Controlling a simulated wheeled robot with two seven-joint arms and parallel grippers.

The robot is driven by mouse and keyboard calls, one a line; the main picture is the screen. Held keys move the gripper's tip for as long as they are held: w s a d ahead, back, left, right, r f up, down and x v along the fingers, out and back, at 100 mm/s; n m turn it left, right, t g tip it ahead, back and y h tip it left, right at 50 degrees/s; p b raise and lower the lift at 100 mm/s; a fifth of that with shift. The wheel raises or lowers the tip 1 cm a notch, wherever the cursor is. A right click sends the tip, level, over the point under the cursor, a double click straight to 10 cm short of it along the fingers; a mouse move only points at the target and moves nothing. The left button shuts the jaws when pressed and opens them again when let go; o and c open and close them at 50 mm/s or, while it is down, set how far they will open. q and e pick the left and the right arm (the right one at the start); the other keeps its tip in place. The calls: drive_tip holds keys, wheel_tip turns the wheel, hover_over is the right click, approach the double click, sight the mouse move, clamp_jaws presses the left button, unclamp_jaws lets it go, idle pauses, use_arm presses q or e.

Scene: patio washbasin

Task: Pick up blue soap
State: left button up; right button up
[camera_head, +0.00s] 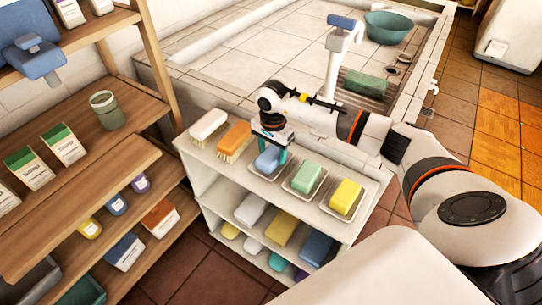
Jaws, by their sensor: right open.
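The blue soap (267,160) lies in a pale dish (258,171) on the top of a white shelf unit. My right gripper (271,150) is directly over it with its fingers pointing down around the soap. It is open, and part of the soap is hidden behind the fingers. I cannot tell whether the fingers touch the soap. My left gripper is not in view.
A green soap (307,177) and a yellow soap (346,196) lie in dishes to the right. An orange brush (234,138) and a white brush (208,124) lie to the left. A wooden shelf (90,150) stands at left, the tiled basin (270,60) behind.

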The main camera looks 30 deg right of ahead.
sight(272, 153)
drive_tip(key=shift+f, duration=0.6)
drive_tip(key=c, duration=0.9)
drive_tip(key=shift+o, duration=0.2)
drive_tip(key=shift+r, duration=0.15)
wheel_tip(272, 153, up, 10)
drive_tip(key=shift+f+b, duration=0.1)
drive_tip(key=shift+b, duration=0.45)
